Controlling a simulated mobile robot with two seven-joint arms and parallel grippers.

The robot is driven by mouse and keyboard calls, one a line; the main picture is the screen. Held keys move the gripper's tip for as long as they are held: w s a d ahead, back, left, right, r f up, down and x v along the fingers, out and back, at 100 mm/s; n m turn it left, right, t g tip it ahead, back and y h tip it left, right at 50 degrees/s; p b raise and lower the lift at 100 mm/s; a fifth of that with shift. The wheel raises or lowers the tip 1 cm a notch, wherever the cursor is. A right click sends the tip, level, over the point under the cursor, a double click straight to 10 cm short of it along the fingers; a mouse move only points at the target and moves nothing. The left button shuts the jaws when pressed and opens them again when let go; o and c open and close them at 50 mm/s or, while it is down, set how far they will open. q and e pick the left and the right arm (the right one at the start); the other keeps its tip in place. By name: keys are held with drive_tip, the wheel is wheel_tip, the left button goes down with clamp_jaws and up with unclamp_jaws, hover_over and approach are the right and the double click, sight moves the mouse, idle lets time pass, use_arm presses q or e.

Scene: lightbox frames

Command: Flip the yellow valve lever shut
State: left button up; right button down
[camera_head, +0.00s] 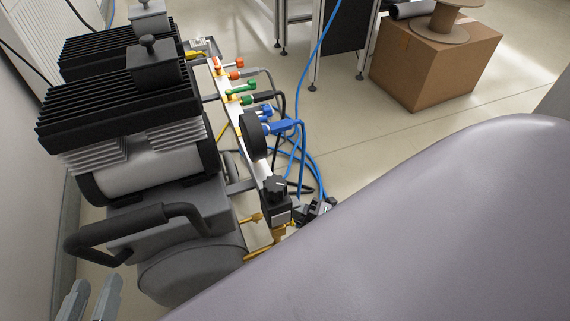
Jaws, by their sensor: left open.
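A small yellow valve lever (195,54) shows at the far end of the white manifold bar (260,170), close to the far compressor motor. It looks to lie roughly crosswise to the bar, pointing left; its exact angle is too small to tell. My left gripper (96,285) is at the bottom left corner with its two grey fingers apart and nothing between them. It is far from the lever, on the near side of the compressor. My right gripper is not in view.
Orange (235,63), green (240,88) and blue (265,112) levers line the bar. The black-finned compressor (120,100), its black handle (120,240) and a regulator knob (275,187) stand close by. Blue hoses hang right. A cardboard box (430,65) stands on open floor.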

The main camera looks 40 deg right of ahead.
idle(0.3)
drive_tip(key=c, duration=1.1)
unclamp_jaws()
use_arm(q)
drive_tip(key=shift+f, duration=0.2)
drive_tip(key=shift+f, duration=0.1)
drive_tip(key=shift+s+d, duration=0.1)
drive_tip(key=shift+s, duration=0.1)
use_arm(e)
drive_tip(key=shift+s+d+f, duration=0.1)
